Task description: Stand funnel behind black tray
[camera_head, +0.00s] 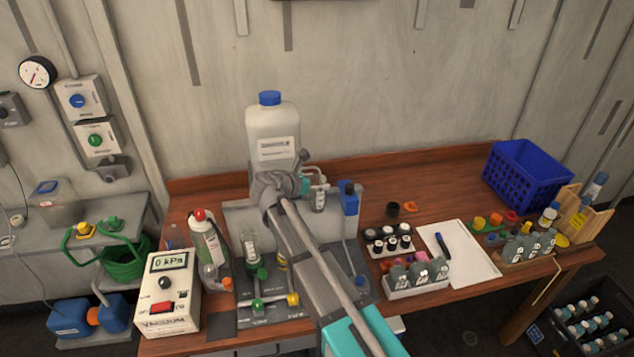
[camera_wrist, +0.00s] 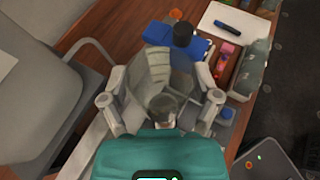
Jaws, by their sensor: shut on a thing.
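My gripper (camera_head: 284,187) is above the back left of the bench, in front of the large white jug (camera_head: 272,130). In the wrist view my gripper (camera_wrist: 162,82) has its fingers on either side of a grey, partly see-through piece (camera_wrist: 163,104), which seems to be the funnel. Its outline is unclear, and the arm hides most of it in the head view. A dark tray (camera_head: 372,255) holding several black-capped vials stands right of the arm, and I take it for the black tray. Whether the bench behind it is fully clear is partly hidden.
A small black cup (camera_head: 393,209) and an orange piece (camera_head: 410,207) lie behind the vials. A white sheet (camera_head: 468,262) and blue crate (camera_head: 527,174) are further right. The back middle of the bench is open.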

